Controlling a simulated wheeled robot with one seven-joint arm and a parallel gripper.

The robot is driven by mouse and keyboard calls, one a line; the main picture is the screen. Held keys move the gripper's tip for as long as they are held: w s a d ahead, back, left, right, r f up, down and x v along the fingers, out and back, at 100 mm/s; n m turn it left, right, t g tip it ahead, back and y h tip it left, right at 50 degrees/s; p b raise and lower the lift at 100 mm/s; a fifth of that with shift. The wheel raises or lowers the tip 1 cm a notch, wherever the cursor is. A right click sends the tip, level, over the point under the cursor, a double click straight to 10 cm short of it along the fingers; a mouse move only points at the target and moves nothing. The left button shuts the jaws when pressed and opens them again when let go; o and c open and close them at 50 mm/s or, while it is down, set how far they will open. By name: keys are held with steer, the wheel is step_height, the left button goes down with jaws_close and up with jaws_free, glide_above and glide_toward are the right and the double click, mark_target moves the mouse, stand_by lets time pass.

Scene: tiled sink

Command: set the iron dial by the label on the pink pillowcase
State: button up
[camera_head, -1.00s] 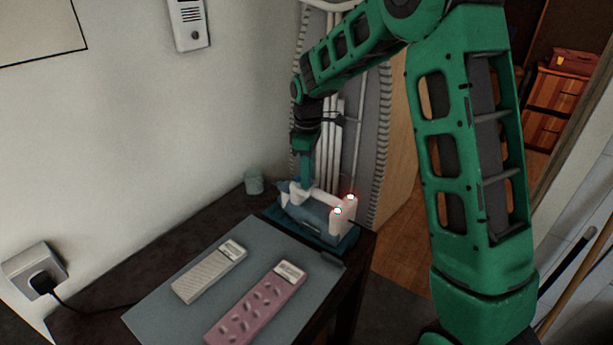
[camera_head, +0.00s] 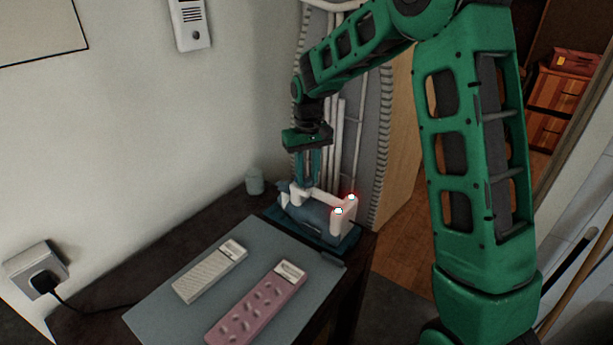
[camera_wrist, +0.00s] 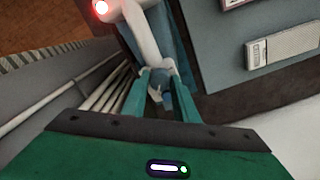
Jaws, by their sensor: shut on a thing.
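The iron (camera_head: 318,213), with a white handle and blue body, rests on a dark blue stand at the far end of the table. Two red-rimmed lights glow at its right end. My gripper (camera_head: 306,182) points down at its left end; in the wrist view the fingers (camera_wrist: 162,82) are closed about a small grey-blue part, seemingly the dial (camera_wrist: 159,92). Its marks and setting cannot be read. The pink pillowcase (camera_head: 252,308) lies folded on the grey mat, with a white label (camera_head: 290,271) at its far end. The label's print is too small to read.
A folded pale striped cloth (camera_head: 207,276) with a label lies left of the pillowcase on the mat (camera_head: 165,315). A small grey-green cup (camera_head: 254,181) stands by the wall. A plug with a cord (camera_head: 42,283) is at left. White pipes (camera_head: 333,150) rise behind the iron.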

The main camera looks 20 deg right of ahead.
mark_target(308, 179)
steer(key=shift+m, duration=1.3)
steer(key=o, duration=1.1)
steer(key=shift+c, duration=0.2)
steer(key=shift+r, duration=0.1)
step_height(308, 179, up, 10)
steer(key=shift+r, duration=0.25)
steer(key=shift+w, duration=0.1)
